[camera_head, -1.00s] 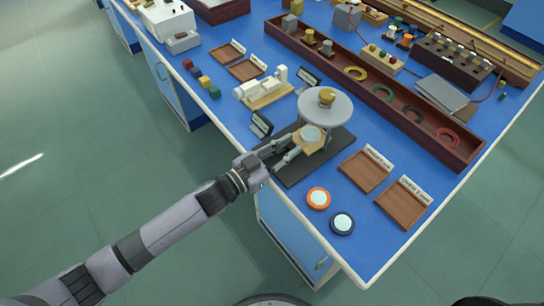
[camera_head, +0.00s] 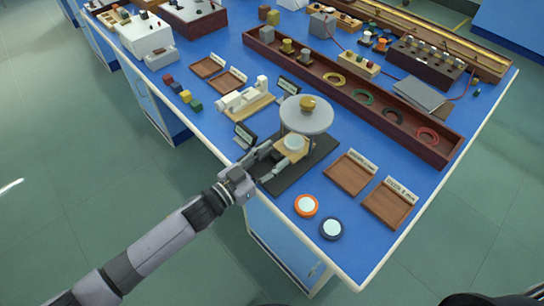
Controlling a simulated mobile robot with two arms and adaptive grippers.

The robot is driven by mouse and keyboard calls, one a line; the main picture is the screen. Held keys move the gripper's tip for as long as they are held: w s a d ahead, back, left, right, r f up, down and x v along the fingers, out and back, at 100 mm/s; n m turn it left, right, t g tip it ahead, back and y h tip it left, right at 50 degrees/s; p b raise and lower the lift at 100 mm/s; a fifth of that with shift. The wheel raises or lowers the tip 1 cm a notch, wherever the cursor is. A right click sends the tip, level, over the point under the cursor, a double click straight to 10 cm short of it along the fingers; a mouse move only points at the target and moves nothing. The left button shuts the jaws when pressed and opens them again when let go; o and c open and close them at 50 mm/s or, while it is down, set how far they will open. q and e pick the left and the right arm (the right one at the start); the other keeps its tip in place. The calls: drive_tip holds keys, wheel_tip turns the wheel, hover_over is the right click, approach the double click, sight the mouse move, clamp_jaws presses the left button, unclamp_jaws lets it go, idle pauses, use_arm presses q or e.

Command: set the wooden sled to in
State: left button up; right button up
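The wooden sled (camera_head: 281,158) is a light wooden block with a pale round piece on top. It sits on a black base plate (camera_head: 288,181), partly under a grey round disc (camera_head: 305,119) with a brass knob. My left gripper (camera_head: 269,160) reaches in from the left at the near side of the sled. Its two fingers are spread, with their tips close to the sled; I cannot tell whether they touch it. My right gripper is not in view.
Small black label signs (camera_head: 244,135) stand left of the device. An orange-rimmed button (camera_head: 306,205) and a dark-rimmed button (camera_head: 331,228) lie in front. Wooden trays (camera_head: 349,174) are at the right. A long brown rack (camera_head: 350,98) with rings runs behind.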

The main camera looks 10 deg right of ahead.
use_arm(q)
drive_tip(key=v, duration=1.1)
drive_tip(key=shift+s+a, duration=0.2)
drive_tip(key=shift+a, duration=0.15)
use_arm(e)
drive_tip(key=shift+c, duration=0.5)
